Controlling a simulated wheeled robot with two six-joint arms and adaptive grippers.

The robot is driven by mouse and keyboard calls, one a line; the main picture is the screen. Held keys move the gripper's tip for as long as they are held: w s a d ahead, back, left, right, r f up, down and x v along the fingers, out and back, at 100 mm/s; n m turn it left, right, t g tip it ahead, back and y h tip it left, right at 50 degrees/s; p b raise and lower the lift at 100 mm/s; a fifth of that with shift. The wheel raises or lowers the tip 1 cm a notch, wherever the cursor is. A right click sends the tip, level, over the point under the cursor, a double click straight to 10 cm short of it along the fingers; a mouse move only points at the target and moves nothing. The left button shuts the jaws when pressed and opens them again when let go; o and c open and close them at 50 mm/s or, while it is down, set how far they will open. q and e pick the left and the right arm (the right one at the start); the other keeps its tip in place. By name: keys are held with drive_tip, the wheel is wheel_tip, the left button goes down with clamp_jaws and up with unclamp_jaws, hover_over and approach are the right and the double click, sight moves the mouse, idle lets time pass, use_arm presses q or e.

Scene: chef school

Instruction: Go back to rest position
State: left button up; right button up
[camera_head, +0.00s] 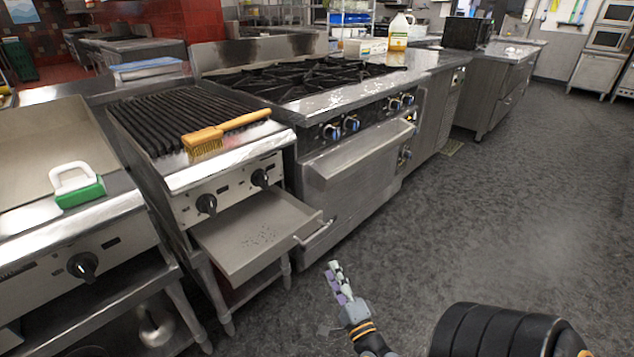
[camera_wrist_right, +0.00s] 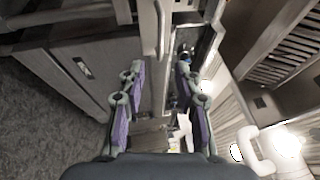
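My right gripper (camera_head: 338,279) is low over the floor in the head view, just in front of the pulled-out tray and apart from it. In the right wrist view my right gripper (camera_wrist_right: 161,75) has its two purple-padded fingers spread apart, with nothing held between them. My left gripper shows in neither view.
The grill's metal tray (camera_head: 255,232) is pulled out, with dark crumbs on it. A wooden brush (camera_head: 222,133) lies on the grill, and a green scrubber (camera_head: 79,190) sits on the griddle at left. The oven door (camera_head: 355,155) is shut. Grey floor (camera_head: 510,220) is clear at right.

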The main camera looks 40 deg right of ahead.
drive_tip(key=s+a+f+n+g+y, duration=0.2)
drive_tip(key=a+f+n+g+y, duration=0.7)
drive_tip(key=a+f+n, duration=0.7)
use_arm(q)
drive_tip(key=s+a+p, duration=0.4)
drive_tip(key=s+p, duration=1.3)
drive_tip(key=p, duration=0.8)
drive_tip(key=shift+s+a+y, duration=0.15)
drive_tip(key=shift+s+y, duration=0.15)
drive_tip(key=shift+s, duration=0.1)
use_arm(e)
drive_tip(key=s+d+f+n+g+h, duration=0.1)
drive_tip(key=s+d+n+g, duration=0.1)
drive_tip(key=s, duration=0.7)
drive_tip(key=s+d+f+n+g+h, duration=0.1)
drive_tip(key=s+g, duration=0.3)
drive_tip(key=s, duration=0.5)
drive_tip(key=s+d+f+n+g+h, duration=0.1)
drive_tip(key=s+d+f+n+g, duration=0.1)
drive_tip(key=s, duration=0.7)
drive_tip(key=shift+s+d+f+n+g+h, duration=0.35)
drive_tip(key=shift+d+f+n, duration=0.2)
drive_tip(key=shift+d+n, duration=0.35)
